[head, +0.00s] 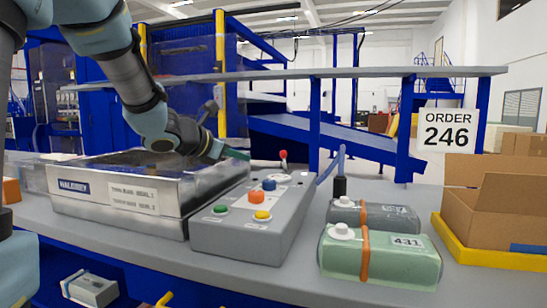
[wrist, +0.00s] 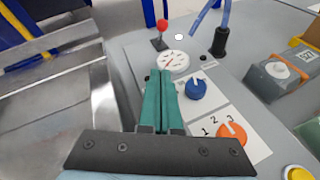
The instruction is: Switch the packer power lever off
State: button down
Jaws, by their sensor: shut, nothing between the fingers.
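The power lever (head: 283,156) has a red ball on a short dark stem and stands at the back of the grey control box (head: 238,238). In the wrist view the lever (wrist: 162,26) stands beyond my fingertips, at the far end of the panel, and looks close to upright. My gripper (head: 245,155) has green fingers, shut together with nothing between them. In the wrist view my gripper (wrist: 160,73) points toward the round gauge (wrist: 173,62) and the lever, apart from the lever. The head view shows it left of the lever, above the box's back left part.
A metal packing tray (head: 120,228) stands left of the box. The panel has a blue knob (head: 269,184), an orange knob (head: 256,196), a green button (head: 220,209) and a yellow button (head: 262,215). Strapped packs (head: 380,275) and a cardboard box (head: 500,218) stand right.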

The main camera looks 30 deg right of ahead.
jog(key=shift+d, duration=0.1)
jog(key=p, duration=0.1)
send_near(285, 162)
jog(key=f, duration=0.2)
jog(key=shift+w+f, duration=0.3)
jog(key=shift+w, duration=0.05)
jog(key=shift+w+d+r+p, duration=0.2)
jog(key=shift+d+r+p, duration=0.15)
jog(key=shift+d, duration=0.1)
jog(key=shift+w+d+r+p, duration=0.15)
jog(key=shift+d+r+p, duration=0.2)
jog(key=shift+d, duration=0.15)
jog(key=shift+w+d+r, duration=0.1)
jog(key=shift+w+d, duration=0.15)
jog(key=shift+d, duration=0.4)
jog(key=shift+r+p, duration=0.15)
jog(key=shift+p, duration=0.45)
jog(key=shift+r+p, duration=0.15)
jog(key=shift+p, duration=0.25)
jog(key=shift+w+d+p, duration=0.1)
jog(key=shift+p, duration=0.35)
